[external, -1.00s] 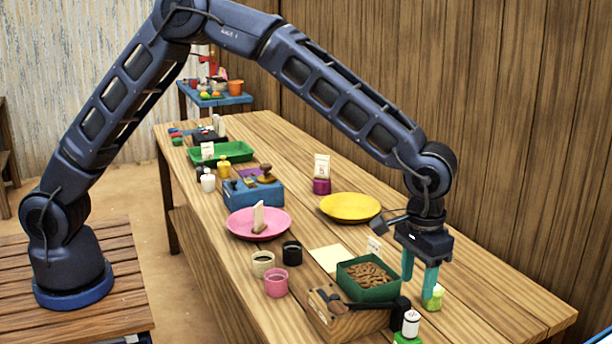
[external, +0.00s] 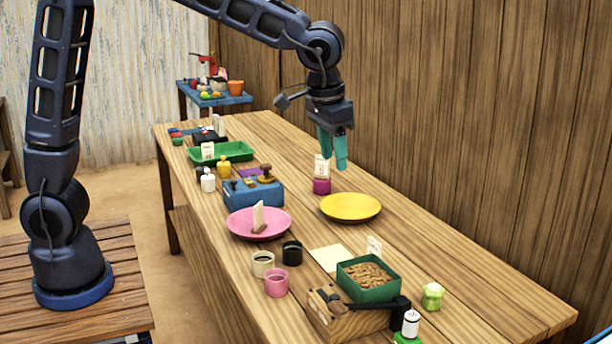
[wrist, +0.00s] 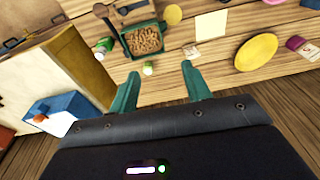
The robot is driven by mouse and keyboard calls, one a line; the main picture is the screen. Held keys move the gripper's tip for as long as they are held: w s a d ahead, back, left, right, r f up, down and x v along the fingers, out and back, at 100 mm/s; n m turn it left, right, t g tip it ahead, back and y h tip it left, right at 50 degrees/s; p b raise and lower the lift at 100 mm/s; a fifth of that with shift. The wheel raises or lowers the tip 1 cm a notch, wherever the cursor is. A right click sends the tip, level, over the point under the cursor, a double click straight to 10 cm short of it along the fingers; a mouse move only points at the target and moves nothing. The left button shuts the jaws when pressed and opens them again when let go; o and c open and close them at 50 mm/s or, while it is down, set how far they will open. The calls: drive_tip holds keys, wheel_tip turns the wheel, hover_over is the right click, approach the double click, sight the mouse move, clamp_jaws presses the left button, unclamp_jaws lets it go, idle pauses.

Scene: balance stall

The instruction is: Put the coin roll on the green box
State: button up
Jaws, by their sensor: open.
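My gripper (external: 333,160) is open and empty, raised above the table beyond the yellow plate; its spread fingers also show in the wrist view (wrist: 160,84). A small lime-green item (external: 432,296) with a paler top stands to the right of the open dark green box of brown pieces (external: 372,295). A white upright cylinder with a dark top (external: 411,323) stands on a bright green base (external: 406,339) near the table's front edge. I cannot tell for certain which of these is the coin roll or the green box. My gripper is well away from all of them.
A wooden block with a dark-handled tool (external: 345,318) is beside the dark green box. A yellow plate (external: 350,207), pink plate (external: 243,232), several cups and a blue box (external: 262,195) occupy the middle. The table's right side is mostly clear; a plank wall runs behind it.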

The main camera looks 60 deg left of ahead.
drive_tip(key=s+a+r, duration=0.5)
drive_tip(key=s+a, duration=0.2)
drive_tip(key=a, duration=0.3)
drive_tip(key=s+a+f+t, duration=0.1)
drive_tip(key=s+a, duration=0.7)
drive_tip(key=s, duration=0.4)
drive_tip(key=s+a+t, duration=0.1)
drive_tip(key=s+a, duration=0.8)
drive_tip(key=s, duration=0.3)
drive_tip(key=shift+s+f+t, duration=0.25)
drive_tip(key=shift+f+t, duration=0.1)
drive_tip(key=shift+t, duration=0.05)
